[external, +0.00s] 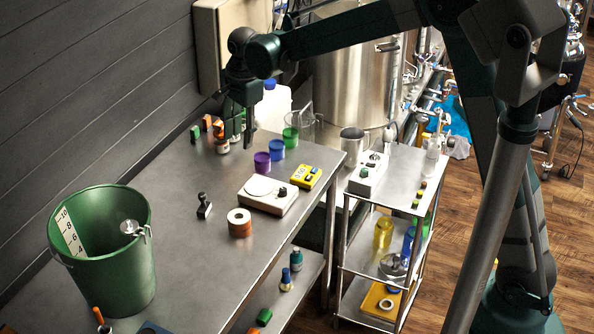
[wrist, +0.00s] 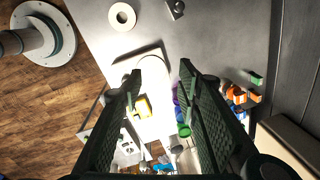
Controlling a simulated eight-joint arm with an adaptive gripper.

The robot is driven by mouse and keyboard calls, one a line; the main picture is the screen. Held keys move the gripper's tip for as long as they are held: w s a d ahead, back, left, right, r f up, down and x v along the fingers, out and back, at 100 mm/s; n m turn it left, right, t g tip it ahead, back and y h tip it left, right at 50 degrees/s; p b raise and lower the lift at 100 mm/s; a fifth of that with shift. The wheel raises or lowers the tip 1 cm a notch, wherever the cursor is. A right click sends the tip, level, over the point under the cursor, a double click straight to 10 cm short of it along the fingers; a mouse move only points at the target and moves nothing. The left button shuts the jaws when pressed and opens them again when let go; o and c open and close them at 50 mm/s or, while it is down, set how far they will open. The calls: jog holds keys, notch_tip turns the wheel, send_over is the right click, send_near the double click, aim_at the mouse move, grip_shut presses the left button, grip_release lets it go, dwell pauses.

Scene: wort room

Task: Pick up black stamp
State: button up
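The black stamp (external: 204,206) stands on the metal table, left of the white scale, with its knob handle up. In the wrist view the stamp (wrist: 176,8) is at the top edge, partly cut off. My gripper (external: 239,143) is above the far part of the table, well behind the stamp and apart from it. In the wrist view the two fingers of my gripper (wrist: 168,68) are spread wide with nothing held between them.
A white scale (external: 268,195) and a roll of tape (external: 239,222) are right of the stamp. A green bucket (external: 103,255) stands at the left. Purple (external: 262,162), blue (external: 277,149) and green (external: 290,138) cups line the back. The table around the stamp is clear.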

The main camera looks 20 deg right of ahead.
aim_at(203, 194)
jog(key=a+f+m, duration=0.1)
jog(key=a+f, duration=0.3)
jog(key=w+a+f+m, duration=0.1)
jog(key=a+f, duration=0.3)
jog(key=a+f+m+g, duration=0.1)
jog(key=a+f, duration=0.3)
jog(key=a, duration=0.1)
jog(key=shift+w+a+f+h, duration=0.1)
jog(key=shift+w+f+h, duration=0.05)
jog(key=shift+h, duration=0.15)
jog(key=shift+f, duration=1.25)
jog(key=shift+f+p, duration=0.4)
jog(key=shift+f, duration=2.2)
jog(key=c, duration=1)
